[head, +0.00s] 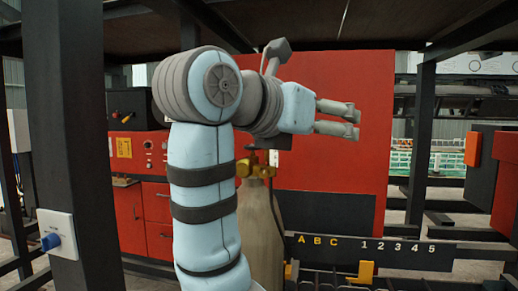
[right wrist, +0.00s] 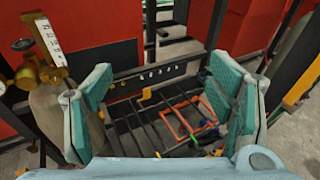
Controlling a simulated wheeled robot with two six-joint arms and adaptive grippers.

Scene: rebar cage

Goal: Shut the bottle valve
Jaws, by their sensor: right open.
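The tan gas bottle (head: 262,235) stands upright behind my right arm in the head view, which hides its left side. Its brass valve (head: 256,168) sits on top. My left gripper is not in view.
A rail marked with letters and numbers (head: 400,253) runs right of the bottle. Dark bars and an orange-red frame (right wrist: 187,118) lie below the gripper. A red panel (head: 335,190) stands behind. Dark posts (head: 70,130) stand at the left and right.

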